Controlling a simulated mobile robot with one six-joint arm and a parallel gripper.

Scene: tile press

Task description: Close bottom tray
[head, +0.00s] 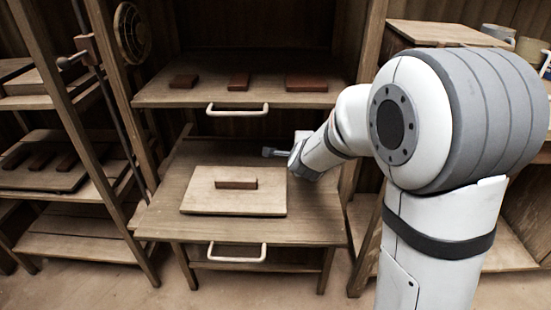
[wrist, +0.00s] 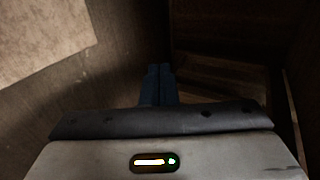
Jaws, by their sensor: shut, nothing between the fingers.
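The bottom tray (head: 160,222) is a brown wooden shelf with a pale handle (head: 237,253) on its front edge. It stands out toward me from the wooden frame. A light board (head: 265,203) with a dark red-brown tile (head: 236,183) on it lies on the tray. My gripper (head: 268,152) is shut and empty above the back right part of the tray, behind the board and away from the handle. In the wrist view the shut fingers (wrist: 158,82) point into a dark area, with the board's corner (wrist: 40,40) at upper left. I cannot tell whether the fingers touch anything.
The upper tray (head: 160,97) with several tiles and its own handle (head: 237,109) is above. A wooden post (head: 364,120) stands at right, close to my arm. A rack (head: 75,250) with more shelves is at left. The floor (head: 215,288) in front is clear.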

